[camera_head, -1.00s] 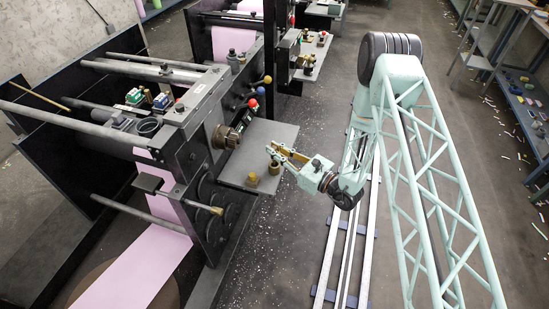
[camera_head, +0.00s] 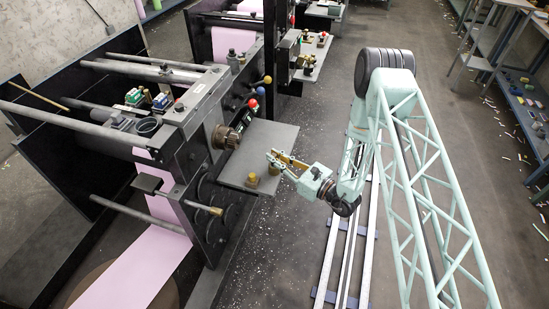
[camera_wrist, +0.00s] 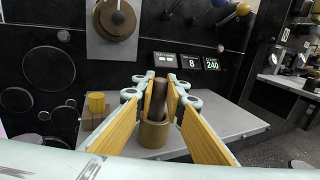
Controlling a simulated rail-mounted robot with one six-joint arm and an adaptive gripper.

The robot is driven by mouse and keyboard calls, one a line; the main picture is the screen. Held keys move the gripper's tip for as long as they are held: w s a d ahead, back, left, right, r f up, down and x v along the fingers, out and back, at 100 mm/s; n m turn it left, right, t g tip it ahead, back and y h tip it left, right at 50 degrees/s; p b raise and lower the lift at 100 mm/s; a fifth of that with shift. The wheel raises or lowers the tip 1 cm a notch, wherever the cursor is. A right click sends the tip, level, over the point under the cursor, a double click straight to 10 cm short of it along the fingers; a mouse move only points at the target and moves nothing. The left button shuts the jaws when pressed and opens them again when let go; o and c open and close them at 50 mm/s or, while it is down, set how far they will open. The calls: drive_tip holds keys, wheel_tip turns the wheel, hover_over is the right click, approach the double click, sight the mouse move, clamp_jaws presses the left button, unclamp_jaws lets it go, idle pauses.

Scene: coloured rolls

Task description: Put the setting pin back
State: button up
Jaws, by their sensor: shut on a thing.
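The setting pin (camera_wrist: 163,98) is a dark brown rod between the yellow pads of my gripper (camera_wrist: 162,92) in the wrist view. My gripper is shut on it. Below and in front of the pin is a round brass holder (camera_wrist: 153,133) on the grey shelf. The pin's lower end overlaps the holder's mouth; I cannot tell how deep it sits. In the head view my gripper (camera_head: 274,158) is at the shelf's right side, just over the brass holder (camera_head: 274,169). The pin is too small to make out there.
A second brass piece (camera_wrist: 96,102) stands on the grey shelf (camera_head: 258,140), left of the holder. The dark press frame with a round chuck (camera_head: 226,137) and lit displays (camera_wrist: 190,62) rises behind the shelf. The floor to the right is open around my rails.

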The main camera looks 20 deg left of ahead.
drive_tip(key=shift+f, duration=0.15)
drive_tip(key=o, duration=0.8)
drive_tip(key=shift+d, duration=0.1)
drive_tip(key=shift+p+v, duration=0.6)
drive_tip(key=shift+v, duration=5.35)
